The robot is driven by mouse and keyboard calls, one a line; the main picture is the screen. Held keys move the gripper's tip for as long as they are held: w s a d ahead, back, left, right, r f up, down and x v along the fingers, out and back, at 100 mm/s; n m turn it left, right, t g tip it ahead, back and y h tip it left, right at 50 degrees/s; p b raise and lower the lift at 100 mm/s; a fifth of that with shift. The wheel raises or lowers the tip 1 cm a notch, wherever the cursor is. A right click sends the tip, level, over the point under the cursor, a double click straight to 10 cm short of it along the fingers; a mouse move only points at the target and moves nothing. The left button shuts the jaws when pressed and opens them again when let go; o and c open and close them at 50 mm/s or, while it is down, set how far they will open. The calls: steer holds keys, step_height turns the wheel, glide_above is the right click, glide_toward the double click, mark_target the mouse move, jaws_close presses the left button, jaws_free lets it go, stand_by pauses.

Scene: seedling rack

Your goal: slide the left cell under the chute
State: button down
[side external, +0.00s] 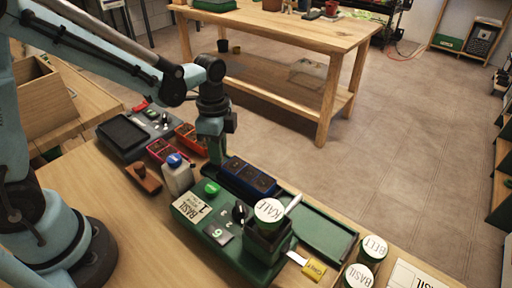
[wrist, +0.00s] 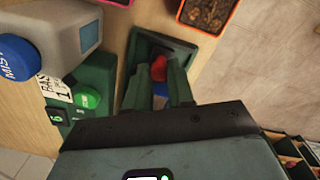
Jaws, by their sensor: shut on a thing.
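The blue cell strip (side external: 248,178) lies in the left part of the green rail (side external: 322,232), behind the green machine (side external: 215,225). Its dark left cell (side external: 234,166) is nearest my gripper (side external: 216,150). The dark green chute (side external: 266,246), with a KALE jar (side external: 269,211) on top, stands to the right, apart from the left cell. In the wrist view, my gripper (wrist: 162,72) is shut on a red knob (wrist: 159,68) inside the rail end (wrist: 172,45). A little of the blue strip (wrist: 161,102) shows between the fingers; the rest is hidden.
A white bottle with a blue cap (side external: 178,174) and red (side external: 160,150) and orange (side external: 190,137) trays stand close to my gripper. A yellow-ended tool (side external: 314,270) and BELL (side external: 373,249) and BASIL (side external: 357,278) jars lie right of the chute.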

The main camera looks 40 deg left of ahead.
mark_target(247, 172)
steer(key=d, duration=0.9)
steer(key=c, duration=1)
jaws_free()
steer(key=shift+r, duration=0.1)
steer(key=r, duration=1.2)
steer(key=shift+w+a, duration=0.1)
steer(key=shift+w, duration=0.15)
